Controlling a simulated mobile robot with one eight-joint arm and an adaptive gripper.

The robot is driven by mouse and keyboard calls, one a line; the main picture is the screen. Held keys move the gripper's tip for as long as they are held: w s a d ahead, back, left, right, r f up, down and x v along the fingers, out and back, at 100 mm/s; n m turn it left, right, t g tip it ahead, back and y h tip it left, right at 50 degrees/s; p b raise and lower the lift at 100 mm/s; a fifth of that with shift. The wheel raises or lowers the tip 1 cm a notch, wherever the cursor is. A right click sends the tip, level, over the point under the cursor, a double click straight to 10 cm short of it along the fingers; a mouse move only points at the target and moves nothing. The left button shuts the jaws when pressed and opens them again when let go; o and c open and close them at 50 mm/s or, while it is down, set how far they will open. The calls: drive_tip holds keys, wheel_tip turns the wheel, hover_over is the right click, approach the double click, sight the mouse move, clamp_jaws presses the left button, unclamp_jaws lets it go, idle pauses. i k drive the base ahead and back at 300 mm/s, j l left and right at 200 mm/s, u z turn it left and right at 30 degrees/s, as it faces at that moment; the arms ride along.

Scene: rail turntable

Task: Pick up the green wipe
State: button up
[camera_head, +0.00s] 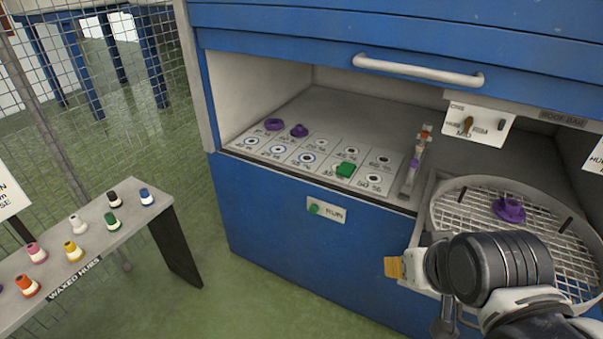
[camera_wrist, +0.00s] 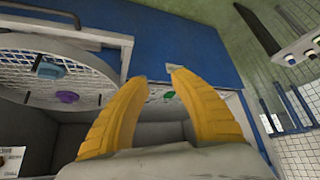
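The green wipe (camera_head: 346,169) is a small green block-like piece lying on the white marked cards inside the blue cabinet, near the front edge. In the wrist view a small green patch (camera_wrist: 168,95), apparently the wipe, shows beyond and between my fingertips. My gripper (camera_head: 393,267) has yellow fingers and hangs in front of the cabinet, lower and to the right of the wipe, not touching it. In the wrist view my gripper's fingers (camera_wrist: 160,78) stand apart with nothing between them.
A round mesh turntable (camera_head: 450,200) with a purple hub (camera_head: 509,209) stands at right. A slim upright holder (camera_head: 412,175) is between cards and turntable. A raised door handle (camera_head: 418,70) is above. A hub bench (camera_head: 90,250) stands left.

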sight(345, 168)
drive_tip(key=i+j+z, duration=0.2)
drive_tip(key=i+j, duration=0.6)
drive_tip(key=i+j+z, duration=0.25)
drive_tip(key=i+j, duration=0.5)
drive_tip(key=j, duration=0.15)
